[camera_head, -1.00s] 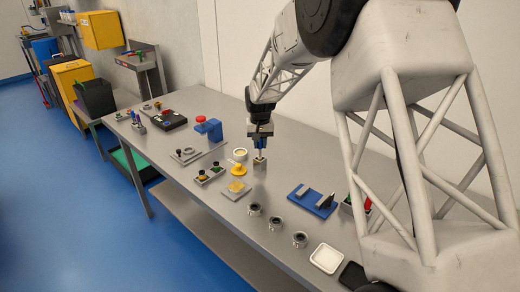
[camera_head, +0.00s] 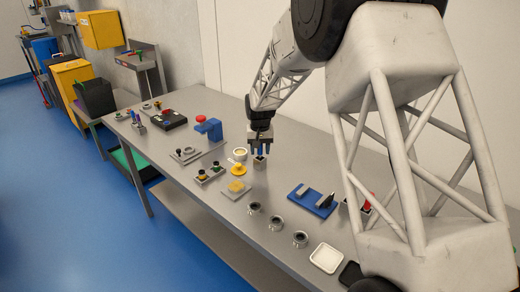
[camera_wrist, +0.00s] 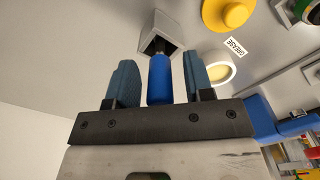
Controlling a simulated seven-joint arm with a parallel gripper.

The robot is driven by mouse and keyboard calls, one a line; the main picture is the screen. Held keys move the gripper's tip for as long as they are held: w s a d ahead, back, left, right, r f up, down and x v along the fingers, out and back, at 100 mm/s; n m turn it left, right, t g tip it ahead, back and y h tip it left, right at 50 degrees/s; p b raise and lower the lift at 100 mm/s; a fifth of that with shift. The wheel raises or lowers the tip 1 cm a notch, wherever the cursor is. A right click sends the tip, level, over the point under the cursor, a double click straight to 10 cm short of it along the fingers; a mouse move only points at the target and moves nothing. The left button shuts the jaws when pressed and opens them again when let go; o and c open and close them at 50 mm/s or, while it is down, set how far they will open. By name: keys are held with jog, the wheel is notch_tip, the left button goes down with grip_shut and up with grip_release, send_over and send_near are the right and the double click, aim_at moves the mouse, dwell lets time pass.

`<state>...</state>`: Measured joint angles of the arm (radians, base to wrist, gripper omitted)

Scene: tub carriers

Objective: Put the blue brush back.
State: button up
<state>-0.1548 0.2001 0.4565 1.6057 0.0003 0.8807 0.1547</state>
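The blue brush (camera_wrist: 160,80) stands with its far end in a small grey square holder (camera_wrist: 154,44) in the wrist view. The holder also shows in the head view (camera_head: 259,163), below the gripper. My gripper (camera_wrist: 160,78) is open around the brush's blue handle, one finger on each side, with a gap between each finger and the handle. In the head view my gripper (camera_head: 261,149) is directly above the holder, and the fingers partly hide the brush. The brush's bristles are hidden inside the holder.
A white cup with pale yellow contents (camera_wrist: 220,73) and a "GREASE" label sit beside the holder. A yellow knobbed piece (camera_head: 238,170) is close by. A blue stand (camera_head: 209,128) is behind left, and a blue fixture (camera_head: 312,200) to the right. Several metal rings line the front edge.

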jog(key=shift+r, duration=0.1)
notch_tip(320, 180, up, 12)
jog(key=shift+r, duration=0.1)
dwell(0.8)
dwell(0.6)
jog(key=s+d+r, duration=0.3)
jog(key=s, duration=0.5)
jog(key=s+d+r+t, duration=0.1)
jog(key=s+d+r, duration=0.25)
jog(key=s, duration=0.55)
jog(key=s+d+r, duration=0.2)
jog(key=s+r, duration=0.2)
jog(key=s, duration=0.4)
jog(key=s+d+f, duration=0.2)
jog(key=s, duration=1.1)
jog(key=s+d+f+t, duration=0.1)
jog(key=s+d+f, duration=0.1)
jog(key=s, duration=1.2)
jog(key=shift+d+f+t, duration=0.25)
jog(key=shift+d+t, duration=0.05)
